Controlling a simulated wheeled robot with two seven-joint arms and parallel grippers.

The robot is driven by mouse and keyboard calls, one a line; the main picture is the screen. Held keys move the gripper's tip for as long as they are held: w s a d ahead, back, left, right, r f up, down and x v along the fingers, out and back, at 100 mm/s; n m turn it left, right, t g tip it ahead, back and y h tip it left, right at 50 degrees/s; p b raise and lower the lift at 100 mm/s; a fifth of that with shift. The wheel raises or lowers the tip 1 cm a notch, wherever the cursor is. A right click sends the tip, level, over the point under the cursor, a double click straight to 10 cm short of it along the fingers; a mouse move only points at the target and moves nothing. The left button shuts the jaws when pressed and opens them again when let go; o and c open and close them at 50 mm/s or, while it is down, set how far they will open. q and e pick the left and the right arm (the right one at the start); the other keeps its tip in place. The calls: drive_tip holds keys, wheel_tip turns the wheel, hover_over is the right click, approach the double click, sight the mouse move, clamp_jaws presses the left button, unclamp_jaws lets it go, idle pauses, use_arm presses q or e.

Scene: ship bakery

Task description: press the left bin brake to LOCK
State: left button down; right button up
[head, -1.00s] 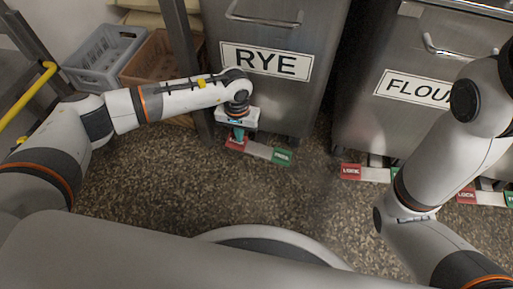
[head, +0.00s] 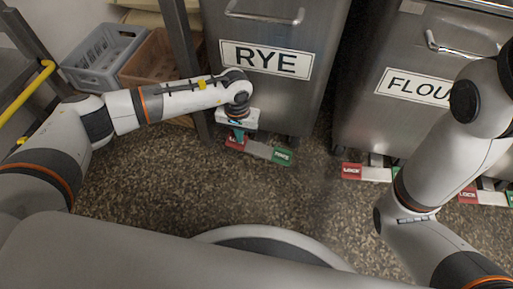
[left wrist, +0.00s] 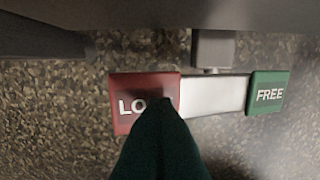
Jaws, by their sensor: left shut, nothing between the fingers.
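The left bin (head: 266,85) is a steel bin labelled RYE. Its brake pedal is a bar low at its front, with a red LOCK end (head: 235,144) on the left, a pale middle (head: 259,150) and a green FREE end (head: 283,157) on the right. In the left wrist view the red LOCK pad (left wrist: 124,90) is partly covered by the dark fingertips. My left gripper (head: 238,135) points down over the red LOCK pad, shut and empty. It appears at or just above the pad; I cannot tell if it touches. The right gripper is not visible.
A FLOUR bin (head: 420,75) stands to the right with its own brake pedal (head: 373,173); another pedal (head: 485,196) lies further right. Grey (head: 98,62) and brown (head: 150,62) crates sit at the back left. A dark post (head: 178,40) stands beside the RYE bin. Speckled floor ahead is clear.

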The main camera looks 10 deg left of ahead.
use_arm(q)
drive_tip(key=shift+f+b, duration=0.9)
drive_tip(key=shift+f, duration=0.35)
idle(0.3)
drive_tip(key=shift+r, duration=0.15)
drive_tip(key=shift+r+p, duration=2.6)
drive_tip(key=shift+r, duration=0.85)
